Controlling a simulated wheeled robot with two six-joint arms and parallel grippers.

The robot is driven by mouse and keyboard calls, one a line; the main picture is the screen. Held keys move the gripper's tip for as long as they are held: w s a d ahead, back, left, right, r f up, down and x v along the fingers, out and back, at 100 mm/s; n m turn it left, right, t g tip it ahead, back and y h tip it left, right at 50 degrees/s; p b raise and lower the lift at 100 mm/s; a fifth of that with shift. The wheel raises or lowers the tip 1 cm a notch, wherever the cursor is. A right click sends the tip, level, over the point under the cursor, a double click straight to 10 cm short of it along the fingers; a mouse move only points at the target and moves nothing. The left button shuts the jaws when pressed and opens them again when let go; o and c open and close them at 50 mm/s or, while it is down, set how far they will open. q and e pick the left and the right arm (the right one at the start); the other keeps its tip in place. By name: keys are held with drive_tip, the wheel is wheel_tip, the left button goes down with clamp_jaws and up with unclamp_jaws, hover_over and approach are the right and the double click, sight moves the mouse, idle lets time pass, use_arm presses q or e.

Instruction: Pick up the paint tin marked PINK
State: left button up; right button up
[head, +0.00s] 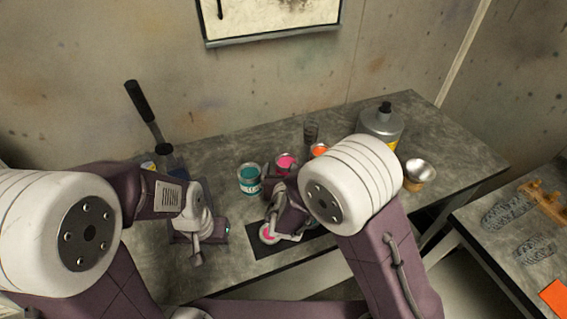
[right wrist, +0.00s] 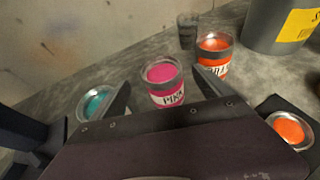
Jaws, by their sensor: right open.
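The paint tin marked PINK (right wrist: 165,98) stands upright, its top open on pink paint and its white label readable in the right wrist view. In the head view its pink top (head: 285,161) shows on the grey table, just beyond my right gripper. My right gripper (right wrist: 162,78) is open, with one finger on each side of the pink tin in the picture. I cannot tell whether either finger touches it. My left gripper (head: 197,238) hangs over the left of the table, away from the pink tin; its jaws are not clear.
A teal tin (head: 250,180) stands close left of the pink tin, and an orange tin (right wrist: 214,56) close right. A dark cup (head: 311,131) and a grey can (head: 380,122) stand behind. A pink disc (head: 268,234) lies on a black mat; an orange disc (right wrist: 290,129) shows at right.

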sight(287, 159)
drive_tip(key=x, duration=0.9)
drive_tip(key=shift+p, duration=0.3)
drive_tip(key=shift+s+d+r, duration=0.1)
drive_tip(key=shift+r, duration=0.1)
drive_tip(key=c, duration=1.9)
wheel_tip(287, 159, up, 10)
